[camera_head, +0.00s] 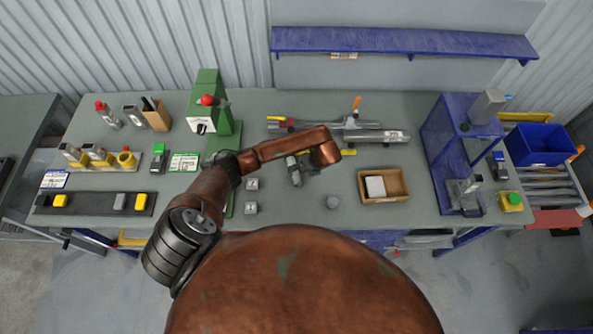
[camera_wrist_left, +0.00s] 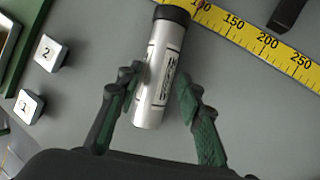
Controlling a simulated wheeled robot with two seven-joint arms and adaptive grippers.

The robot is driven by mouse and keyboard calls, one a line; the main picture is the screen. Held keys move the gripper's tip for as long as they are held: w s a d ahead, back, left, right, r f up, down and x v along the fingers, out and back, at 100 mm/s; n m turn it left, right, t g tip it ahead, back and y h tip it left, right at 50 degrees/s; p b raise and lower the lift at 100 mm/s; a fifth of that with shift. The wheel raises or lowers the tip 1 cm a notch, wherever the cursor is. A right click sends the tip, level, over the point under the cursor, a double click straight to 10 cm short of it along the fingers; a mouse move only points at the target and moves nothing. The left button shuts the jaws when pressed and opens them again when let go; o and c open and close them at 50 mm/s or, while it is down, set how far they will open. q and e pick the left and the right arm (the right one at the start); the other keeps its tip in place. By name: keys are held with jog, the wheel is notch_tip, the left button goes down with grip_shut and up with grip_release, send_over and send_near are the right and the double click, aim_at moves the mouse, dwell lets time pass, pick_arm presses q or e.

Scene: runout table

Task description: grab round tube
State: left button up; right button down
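A round silver tube (camera_wrist_left: 160,85) with a black cap and dark printing lies between the fingers of my left gripper (camera_wrist_left: 158,82) in the left wrist view. The cap end points away from the gripper. The fingers, with green pads, are spread on either side of the tube, and I cannot tell if either touches it. In the head view the tube (camera_head: 293,170) shows at the middle of the grey table, beside my brown left arm. The arm hides most of the gripper there. My right gripper is not in view.
A yellow ruler (camera_wrist_left: 260,40) lies beyond the tube. Two numbered blocks (camera_head: 251,184) sit to its left. A cardboard box (camera_head: 365,197) is at right, a green press (camera_head: 206,110) at left, a blue frame (camera_head: 440,150) at far right. Metal bars (camera_head: 376,136) lie behind.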

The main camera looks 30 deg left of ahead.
pick_arm(q)
jog(key=shift+a+f, duration=0.35)
jog(key=shift+f, duration=0.25)
jog(key=shift+c, duration=0.6)
grip_shut()
jog(key=shift+r, duration=0.1)
